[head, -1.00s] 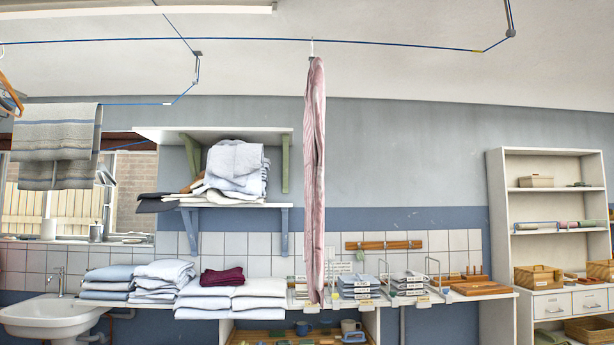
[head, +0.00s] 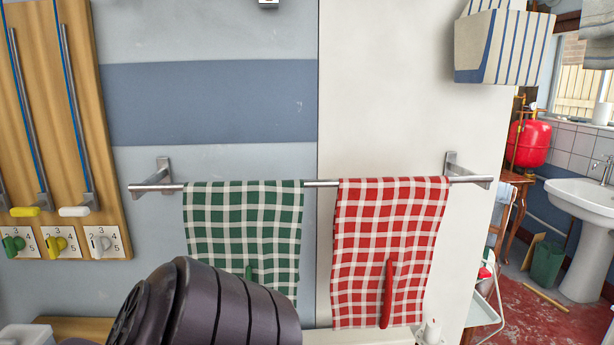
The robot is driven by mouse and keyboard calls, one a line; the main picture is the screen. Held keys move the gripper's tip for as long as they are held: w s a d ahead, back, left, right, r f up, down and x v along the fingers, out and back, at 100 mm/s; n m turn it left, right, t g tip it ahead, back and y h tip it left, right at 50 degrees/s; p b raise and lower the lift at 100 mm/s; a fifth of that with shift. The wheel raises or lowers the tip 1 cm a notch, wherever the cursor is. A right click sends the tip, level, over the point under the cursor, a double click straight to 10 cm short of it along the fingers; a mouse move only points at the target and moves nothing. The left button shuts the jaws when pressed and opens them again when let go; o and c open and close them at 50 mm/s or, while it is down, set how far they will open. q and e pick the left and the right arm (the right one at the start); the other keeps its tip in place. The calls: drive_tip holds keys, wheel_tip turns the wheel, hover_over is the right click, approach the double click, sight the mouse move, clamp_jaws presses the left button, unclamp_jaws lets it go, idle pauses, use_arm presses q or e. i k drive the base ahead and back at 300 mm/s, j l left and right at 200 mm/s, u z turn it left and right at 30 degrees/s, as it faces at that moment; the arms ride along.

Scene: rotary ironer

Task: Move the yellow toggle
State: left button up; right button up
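A yellow toggle (head: 24,211), a short bar lying level, shows at the left of the head view on a wooden board (head: 108,130). It sits beside the lower bracket of a metal rail (head: 26,110) with a blue cord along it. A white toggle (head: 74,211) sits to its right by a second rail (head: 74,100). Below them are numbered plates with a green knob (head: 14,244), a yellow knob (head: 55,245) and a white knob (head: 100,243). The board's left part is cut off by the picture edge. Neither of my grippers is in view.
A metal towel bar (head: 320,184) right of the board holds a green checked towel (head: 243,225) and a red checked towel (head: 390,245). A striped cloth (head: 503,46) hangs at upper right. A sink (head: 585,205) and a green bin (head: 547,262) stand farther right.

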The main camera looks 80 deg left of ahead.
sight(44, 202)
drive_tip(key=u, duration=3.95)
